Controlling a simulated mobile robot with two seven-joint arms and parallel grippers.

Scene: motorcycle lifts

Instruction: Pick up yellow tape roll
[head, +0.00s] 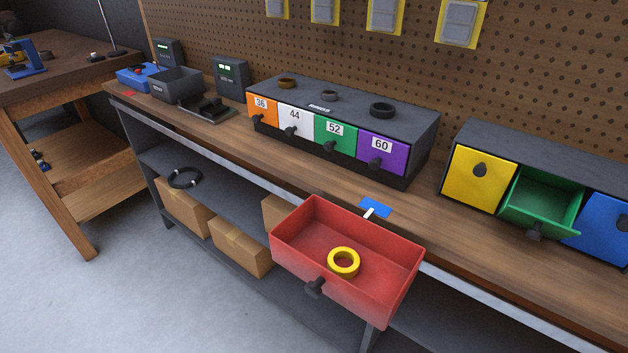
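The yellow tape roll (343,262) lies flat inside a red open-topped drawer bin (290,236), near the middle of its floor. The red bin has a dark knob on its front and sits at the front edge of the workbench, jutting out beyond it. Neither of my grippers shows in the head view.
The workbench (225,135) carries a drawer cabinet (340,95) numbered 36, 44, 52 and 60. At the right, a second cabinet (560,145) has its green drawer (541,205) pulled open. Cardboard boxes (240,246) stand on the lower shelf. Floor at the left front is clear.

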